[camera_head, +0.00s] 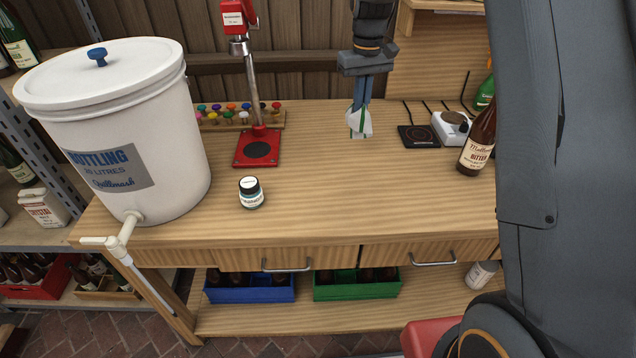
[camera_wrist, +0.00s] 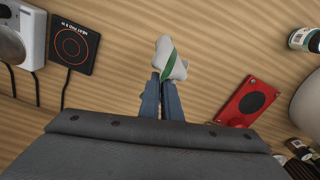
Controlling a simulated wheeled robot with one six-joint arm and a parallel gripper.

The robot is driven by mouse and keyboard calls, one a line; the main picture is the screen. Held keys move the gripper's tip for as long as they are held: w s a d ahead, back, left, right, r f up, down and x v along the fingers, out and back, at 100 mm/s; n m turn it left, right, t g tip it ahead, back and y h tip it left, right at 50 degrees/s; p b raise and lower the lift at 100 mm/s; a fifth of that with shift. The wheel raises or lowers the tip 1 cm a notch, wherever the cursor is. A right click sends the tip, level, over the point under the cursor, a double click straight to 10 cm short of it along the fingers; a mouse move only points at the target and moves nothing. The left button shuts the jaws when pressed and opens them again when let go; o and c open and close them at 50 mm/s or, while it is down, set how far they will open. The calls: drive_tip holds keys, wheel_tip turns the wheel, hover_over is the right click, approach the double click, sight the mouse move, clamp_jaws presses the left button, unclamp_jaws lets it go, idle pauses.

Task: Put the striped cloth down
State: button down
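The striped cloth (camera_head: 359,124) is white with a green stripe and hangs from the tips of my gripper (camera_head: 361,106). It is over the back middle of the wooden bench (camera_head: 310,190); I cannot tell whether its lower end touches the top. In the wrist view the cloth (camera_wrist: 171,62) sticks out beyond the fingertips of my gripper (camera_wrist: 165,80), which are close together on it. Part of the cloth is hidden between the fingers.
The red capper (camera_head: 257,148) stands left of the cloth, with a rack of coloured caps behind it. A black heat pad (camera_head: 419,136), a scale (camera_head: 451,126) and a brown bottle (camera_head: 478,140) are to the right. A small jar (camera_head: 251,193) and white bucket (camera_head: 150,150) stand left. The bench's front middle is clear.

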drive_tip(key=s+a+r+n, duration=0.3)
drive_tip(key=s+a+n, duration=0.3)
drive_tip(key=s+n, duration=0.25)
drive_tip(key=s+a+r+n, duration=0.2)
drive_tip(key=s+a+n, duration=0.45)
drive_tip(key=n, duration=0.25)
drive_tip(key=f+p, duration=0.1)
drive_tip(key=f, duration=0.2)
drive_tip(key=f+p, duration=0.1)
drive_tip(key=f, duration=0.2)
drive_tip(key=f+p, duration=0.1)
drive_tip(key=f, duration=0.2)
drive_tip(key=shift+s+d+f, duration=0.1)
drive_tip(key=shift+s+f, duration=0.15)
drive_tip(key=shift+f, duration=0.1)
drive_tip(key=c, duration=1.3)
unclamp_jaws()
drive_tip(key=shift+o, duration=0.2)
wheel_tip(320, 180, up, 8)
drive_tip(key=b, duration=0.2)
